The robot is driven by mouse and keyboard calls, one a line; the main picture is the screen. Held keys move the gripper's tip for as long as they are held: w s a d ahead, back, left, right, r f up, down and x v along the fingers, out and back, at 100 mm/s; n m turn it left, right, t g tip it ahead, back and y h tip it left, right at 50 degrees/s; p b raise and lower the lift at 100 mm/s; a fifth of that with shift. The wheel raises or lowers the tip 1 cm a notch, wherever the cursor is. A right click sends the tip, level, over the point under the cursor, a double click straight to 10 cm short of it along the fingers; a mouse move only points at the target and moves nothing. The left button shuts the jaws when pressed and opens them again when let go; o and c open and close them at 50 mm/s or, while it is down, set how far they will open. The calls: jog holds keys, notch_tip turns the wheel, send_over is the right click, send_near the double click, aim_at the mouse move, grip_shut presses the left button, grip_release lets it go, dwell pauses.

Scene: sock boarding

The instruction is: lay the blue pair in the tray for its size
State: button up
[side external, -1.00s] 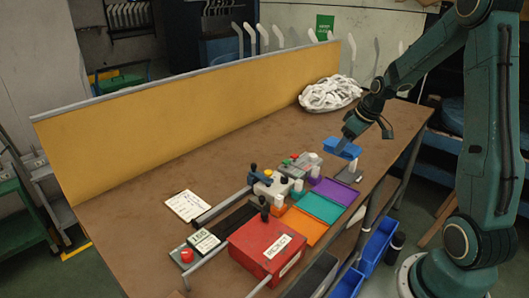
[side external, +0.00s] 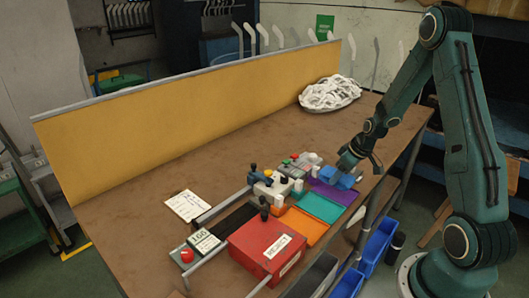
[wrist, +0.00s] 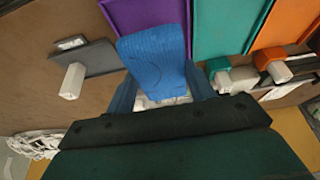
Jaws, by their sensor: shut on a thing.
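The blue pair (wrist: 155,62) is a flat, folded blue piece held between my gripper's fingers in the wrist view. It also shows in the side external view (side external: 341,179), under my gripper (side external: 347,166). My gripper is shut on it, with the pair sticking out toward the trays. The purple tray (wrist: 150,14) lies just beyond the pair's far end. The teal tray (wrist: 228,24) and the orange tray (wrist: 284,22) follow in the row. In the side view the pair covers part of the purple tray (side external: 328,193). I cannot tell whether they touch.
A grey plate with a white peg (wrist: 92,56) lies beside the purple tray. A red box (side external: 262,240) stands at the near end of the row, with devices behind the trays. A white heap (side external: 330,93) lies at the back. The brown table's middle is clear.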

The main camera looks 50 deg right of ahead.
aim_at(343, 177)
jog(key=shift+f, duration=1.85)
jog(key=shift+f, duration=0.1)
jog(key=o, duration=1.1)
jog(key=shift+v, duration=6.1)
